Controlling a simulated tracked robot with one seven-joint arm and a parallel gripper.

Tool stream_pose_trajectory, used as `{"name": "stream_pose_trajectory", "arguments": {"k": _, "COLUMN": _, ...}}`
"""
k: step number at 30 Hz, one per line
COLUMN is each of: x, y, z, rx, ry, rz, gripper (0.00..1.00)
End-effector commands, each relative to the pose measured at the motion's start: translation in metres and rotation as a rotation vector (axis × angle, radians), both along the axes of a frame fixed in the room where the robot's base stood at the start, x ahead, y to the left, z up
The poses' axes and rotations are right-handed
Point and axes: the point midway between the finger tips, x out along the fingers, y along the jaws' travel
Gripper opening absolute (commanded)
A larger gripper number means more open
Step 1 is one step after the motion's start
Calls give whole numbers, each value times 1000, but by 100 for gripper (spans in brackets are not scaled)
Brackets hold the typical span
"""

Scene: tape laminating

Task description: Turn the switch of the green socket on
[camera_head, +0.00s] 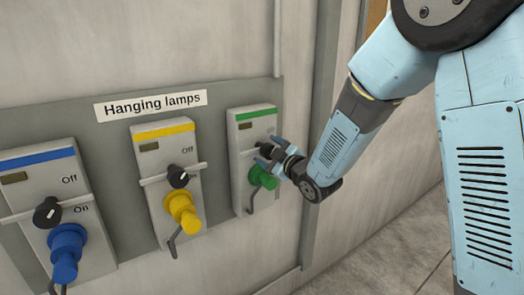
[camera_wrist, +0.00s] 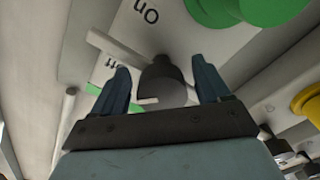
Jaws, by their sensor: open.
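The green socket (camera_head: 240,165) is the rightmost box on the wall panel, with a green stripe on top and a green plug (camera_head: 262,178) in its lower part. The plug also shows at the top of the wrist view (camera_wrist: 262,8). The dark switch knob (camera_wrist: 164,78) sits between my fingers in the wrist view, beside the "On" and "Off" labels. A white mark shows on the knob's lower left, toward the "Off" side. My gripper (camera_wrist: 160,66) is open around the knob. In the head view, my gripper (camera_head: 272,151) partly hides the knob.
The yellow socket (camera_head: 163,160) and the blue socket (camera_head: 40,178), each with a knob and plug, stand to the left on the same panel. A "Hanging lamps" label (camera_head: 151,106) is above. A vertical wall post (camera_head: 318,150) stands right of the panel.

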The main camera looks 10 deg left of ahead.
Motion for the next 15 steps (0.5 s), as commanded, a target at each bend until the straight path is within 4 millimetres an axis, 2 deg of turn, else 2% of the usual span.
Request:
{"name": "stream_pose_trajectory", "arguments": {"k": 14, "x": -4, "y": 20, "z": 0, "rx": 1, "ry": 1, "rz": 17, "gripper": 76}}
{"name": "stream_pose_trajectory", "arguments": {"k": 15, "x": -4, "y": 21, "z": 0, "rx": 1, "ry": 1, "rz": 18, "gripper": 73}}
